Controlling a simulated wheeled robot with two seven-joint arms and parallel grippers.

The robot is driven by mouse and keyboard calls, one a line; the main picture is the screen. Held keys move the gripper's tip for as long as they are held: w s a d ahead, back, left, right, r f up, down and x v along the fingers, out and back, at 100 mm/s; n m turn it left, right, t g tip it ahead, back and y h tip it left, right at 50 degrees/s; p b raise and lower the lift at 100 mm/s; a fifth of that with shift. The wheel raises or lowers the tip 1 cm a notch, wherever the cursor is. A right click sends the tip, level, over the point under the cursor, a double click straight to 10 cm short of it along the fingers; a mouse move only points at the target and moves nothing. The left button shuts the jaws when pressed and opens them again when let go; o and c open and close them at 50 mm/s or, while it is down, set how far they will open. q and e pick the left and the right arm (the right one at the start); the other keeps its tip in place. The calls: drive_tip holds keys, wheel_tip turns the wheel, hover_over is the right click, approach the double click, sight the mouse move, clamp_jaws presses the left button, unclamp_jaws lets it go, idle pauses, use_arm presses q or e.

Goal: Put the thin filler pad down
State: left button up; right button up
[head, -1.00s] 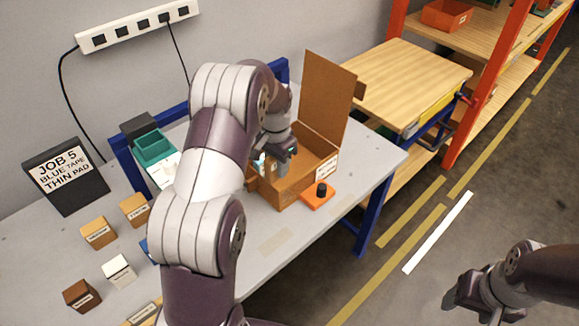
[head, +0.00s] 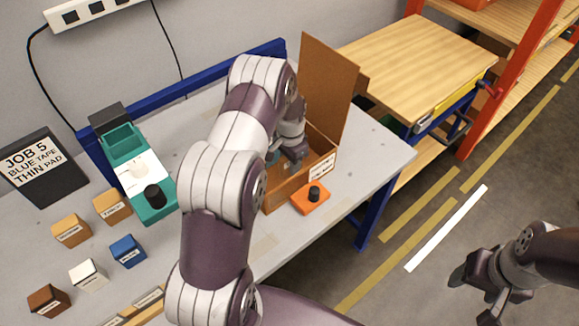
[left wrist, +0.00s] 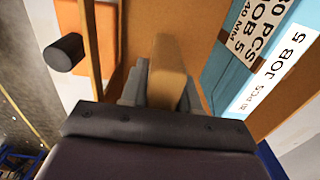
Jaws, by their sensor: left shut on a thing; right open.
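My left gripper (head: 292,160) reaches down into the open brown cardboard box (head: 287,190) on the grey bench. In the left wrist view, my left gripper (left wrist: 160,90) is shut on a tan pad (left wrist: 168,72), the thin filler pad, which stands on edge between the fingers. In that view a blue pack (left wrist: 218,62) with white labels reading "JOB 5" lies in the box, to the right of the pad. My right gripper (head: 472,292) is open and empty above the floor, away from the bench.
An orange block with a black knob (head: 311,200) stands before the box. The box's raised flap (head: 325,85) is behind it. A teal machine (head: 150,205), a job sign (head: 35,165) and several small blocks, one blue (head: 128,250), stand left. A wooden-topped table (head: 415,70) is beyond.

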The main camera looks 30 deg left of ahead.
use_arm(q)
wheel_tip(320, 180, down, 3)
drive_tip(key=shift+r, duration=0.2)
drive_tip(key=shift+f, duration=0.1)
drive_tip(key=shift+f, duration=0.2)
drive_tip(key=o, duration=1)
drive_tip(key=shift+o, duration=0.2)
drive_tip(key=shift+r, duration=0.1)
